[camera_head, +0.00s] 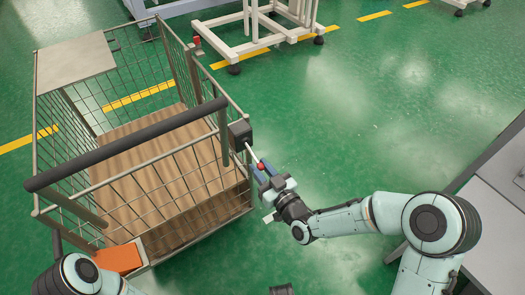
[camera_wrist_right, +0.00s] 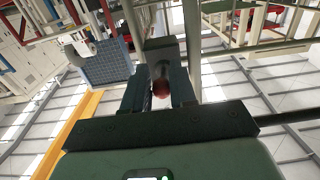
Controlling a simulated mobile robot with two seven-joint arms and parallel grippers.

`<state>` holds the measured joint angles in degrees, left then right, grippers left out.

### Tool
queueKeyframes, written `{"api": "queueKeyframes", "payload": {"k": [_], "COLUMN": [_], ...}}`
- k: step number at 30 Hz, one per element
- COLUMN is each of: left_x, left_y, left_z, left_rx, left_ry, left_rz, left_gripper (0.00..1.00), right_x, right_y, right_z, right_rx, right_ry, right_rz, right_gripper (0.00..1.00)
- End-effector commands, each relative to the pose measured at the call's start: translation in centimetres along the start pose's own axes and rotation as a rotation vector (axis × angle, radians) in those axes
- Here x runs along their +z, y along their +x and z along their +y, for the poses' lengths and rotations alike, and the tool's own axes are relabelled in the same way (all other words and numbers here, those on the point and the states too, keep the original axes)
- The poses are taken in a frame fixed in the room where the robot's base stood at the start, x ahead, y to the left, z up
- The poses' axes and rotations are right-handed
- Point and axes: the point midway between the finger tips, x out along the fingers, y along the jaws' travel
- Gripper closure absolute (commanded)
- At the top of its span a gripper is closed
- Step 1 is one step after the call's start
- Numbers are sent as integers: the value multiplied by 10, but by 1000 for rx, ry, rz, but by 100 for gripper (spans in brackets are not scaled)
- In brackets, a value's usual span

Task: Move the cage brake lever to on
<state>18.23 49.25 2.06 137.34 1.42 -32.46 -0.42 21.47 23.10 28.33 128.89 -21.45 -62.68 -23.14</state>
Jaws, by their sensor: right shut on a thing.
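The cage cart (camera_head: 150,140) stands at the left of the head view, a wire cage with a wooden floor and a black push bar. The brake lever (camera_head: 251,154) is a light rod with a red knob, coming out of a dark box (camera_head: 240,134) on the cage's right corner post. My right gripper (camera_head: 263,168) is shut on the lever's red knob. In the right wrist view the red knob (camera_wrist_right: 161,88) sits between the two fingers, in front of the dark box. My left gripper is not in view; only part of the left arm shows at the lower left.
An orange block (camera_head: 118,259) is at the cart's near lower corner. A white wheeled frame (camera_head: 262,30) stands behind the cart. A grey bench (camera_head: 497,190) is at the right edge. The green floor (camera_head: 370,125) between cart and bench is clear.

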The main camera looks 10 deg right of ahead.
Motion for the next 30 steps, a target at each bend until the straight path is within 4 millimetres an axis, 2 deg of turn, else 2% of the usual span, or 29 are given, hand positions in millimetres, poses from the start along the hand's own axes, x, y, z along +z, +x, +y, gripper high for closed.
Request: {"api": "queueKeyframes", "payload": {"k": [1,5,6,8,18,30], "left_x": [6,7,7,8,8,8], "left_y": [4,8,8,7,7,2], "left_z": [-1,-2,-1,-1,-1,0], "left_rx": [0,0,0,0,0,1], "left_ry": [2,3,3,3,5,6], "left_rz": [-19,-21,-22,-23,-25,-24], "left_gripper": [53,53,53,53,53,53], "right_x": [6,14,13,12,11,11], "right_y": [2,6,6,6,3,-36], "right_z": [0,0,0,0,0,0], "right_rx": [-1,-1,0,0,0,1], "right_ry": [2,1,0,0,0,-1], "right_rz": [-5,-4,-4,-3,-1,-3], "right_gripper": [100,100,64,45,44,44]}}
